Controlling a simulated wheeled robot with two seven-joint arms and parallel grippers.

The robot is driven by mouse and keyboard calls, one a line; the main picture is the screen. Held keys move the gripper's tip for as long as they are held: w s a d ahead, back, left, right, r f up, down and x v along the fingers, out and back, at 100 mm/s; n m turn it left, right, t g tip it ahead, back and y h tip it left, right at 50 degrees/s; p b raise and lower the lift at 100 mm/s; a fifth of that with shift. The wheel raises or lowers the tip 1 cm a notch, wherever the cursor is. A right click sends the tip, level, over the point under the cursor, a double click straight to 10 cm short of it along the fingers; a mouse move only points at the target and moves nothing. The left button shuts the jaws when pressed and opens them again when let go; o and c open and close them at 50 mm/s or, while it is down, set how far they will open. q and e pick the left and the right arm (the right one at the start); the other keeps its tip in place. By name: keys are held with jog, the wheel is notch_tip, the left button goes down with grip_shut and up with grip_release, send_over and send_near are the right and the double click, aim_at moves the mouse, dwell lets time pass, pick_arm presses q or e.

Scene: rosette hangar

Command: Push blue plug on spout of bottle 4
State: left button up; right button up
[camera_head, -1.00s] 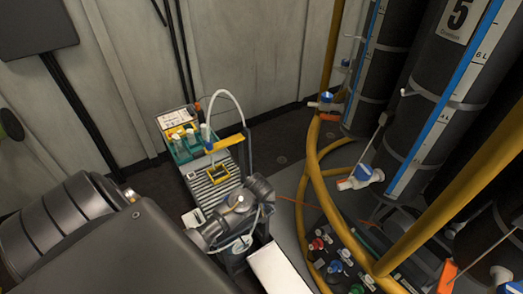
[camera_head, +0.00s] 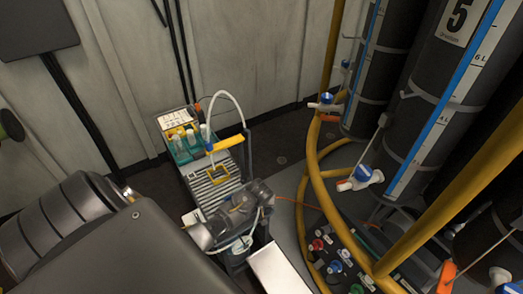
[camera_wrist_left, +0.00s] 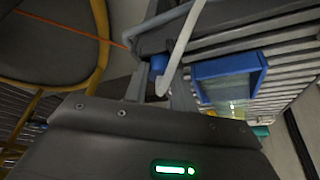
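Tall dark bottles with white scales stand at right in the head view. One bottle (camera_head: 455,75) is marked 5; the bottle to its left (camera_head: 388,65) shows no readable number. A blue plug (camera_head: 326,98) sits at a white spout near that left bottle's foot. Another blue plug (camera_head: 363,173) is at a white spout below bottle 5. My left gripper (camera_head: 258,198) is over the cart, left of the bottles, and away from both plugs. In the left wrist view its fingers (camera_wrist_left: 160,88) stand apart. A thin white tube and a small blue piece show there; contact is unclear. My right gripper is not in view.
The cart's ribbed top (camera_head: 205,186) carries a teal rack (camera_head: 186,152) of small bottles and a curved white tube (camera_head: 237,103) with a yellow handle (camera_head: 227,143). Yellow frame pipes (camera_head: 310,180) stand between cart and bottles. Coloured knobs (camera_head: 335,266) sit low in front.

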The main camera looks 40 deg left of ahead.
pick_arm(q)
jog(key=c, duration=0.4)
jog(key=shift+r, duration=0.1)
jog(key=shift+r, duration=0.5)
jog(key=s+d+r, duration=0.1)
jog(key=s+r, duration=0.3)
jog(key=s+d+r, duration=0.2)
jog(key=s+r, duration=0.2)
jog(key=s+d+r+b, duration=0.1)
jog(key=s+d+r, duration=0.1)
jog(key=s+r, duration=0.2)
jog(key=shift+s, duration=0.55)
jog(key=d+r+m+h, duration=0.1)
jog(key=d+r+m, duration=0.1)
jog(key=d, duration=0.2)
jog(key=s+d+r+m+h, duration=0.1)
jog(key=d+r+m, duration=0.1)
jog(key=d, duration=0.1)
jog(key=s+d+r+m, duration=0.1)
jog(key=d+r+m, duration=0.2)
jog(key=d, duration=0.1)
jog(key=shift+s+d+t+h, duration=0.2)
jog(key=shift+d+t+h, duration=0.1)
jog(key=shift+d+h, duration=0.1)
